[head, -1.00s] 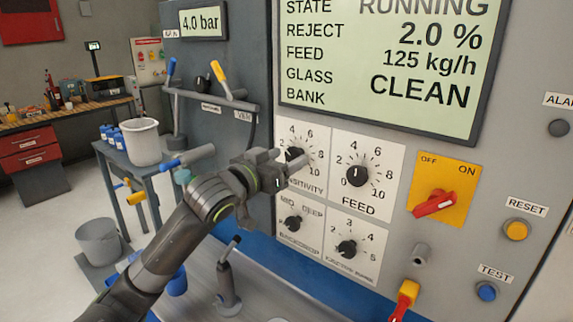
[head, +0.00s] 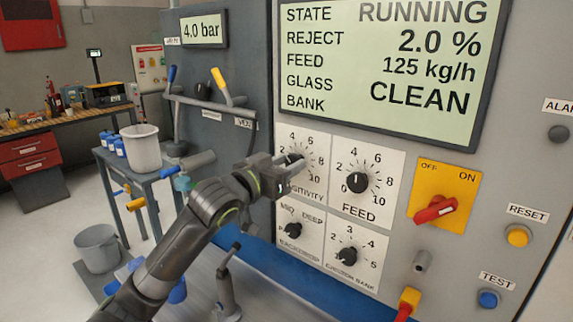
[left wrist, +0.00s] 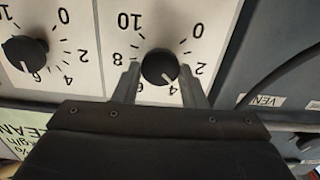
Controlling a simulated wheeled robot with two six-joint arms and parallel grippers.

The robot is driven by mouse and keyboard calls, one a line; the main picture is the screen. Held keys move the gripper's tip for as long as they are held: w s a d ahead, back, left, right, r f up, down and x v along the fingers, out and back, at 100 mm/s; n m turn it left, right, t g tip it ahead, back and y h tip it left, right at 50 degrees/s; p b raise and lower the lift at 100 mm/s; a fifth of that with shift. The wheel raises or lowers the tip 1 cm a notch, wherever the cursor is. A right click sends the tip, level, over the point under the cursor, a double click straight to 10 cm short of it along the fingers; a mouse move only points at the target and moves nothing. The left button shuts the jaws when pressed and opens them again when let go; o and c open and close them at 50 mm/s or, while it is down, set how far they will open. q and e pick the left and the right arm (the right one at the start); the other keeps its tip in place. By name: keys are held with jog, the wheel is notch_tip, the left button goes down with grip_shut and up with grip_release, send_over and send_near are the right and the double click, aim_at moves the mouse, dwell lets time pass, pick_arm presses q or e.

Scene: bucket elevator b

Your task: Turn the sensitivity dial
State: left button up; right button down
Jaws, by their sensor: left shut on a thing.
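The sensitivity dial (head: 293,158) is a black round knob on a white scale plate, at the upper left of the dial group. My left gripper (head: 294,164) is at this dial and hides part of it and of its label in the head view. In the left wrist view, the dial (left wrist: 160,67) sits between the two fingers of my left gripper (left wrist: 159,82), which is shut on it. There its white mark points to the lower right, and the lower scale numbers are hidden. My right gripper is not in view.
The feed dial (head: 357,182) is close on the right. The backdrop dial (head: 292,230) and ejector bank dial (head: 347,256) are below. A red switch (head: 435,209) on a yellow plate is further right. The display (head: 380,70) is above. A handled rail (head: 210,101) stands left.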

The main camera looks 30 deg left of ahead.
pick_arm(q)
jog(key=m+p, duration=0.1)
jog(key=m, duration=0.2)
jog(key=shift+m, duration=0.4)
jog(key=shift+d+m+p, duration=0.1)
jog(key=shift+m+p, duration=0.2)
jog(key=shift+m, duration=1.5)
jog(key=o, duration=1)
jog(key=shift+c, duration=0.2)
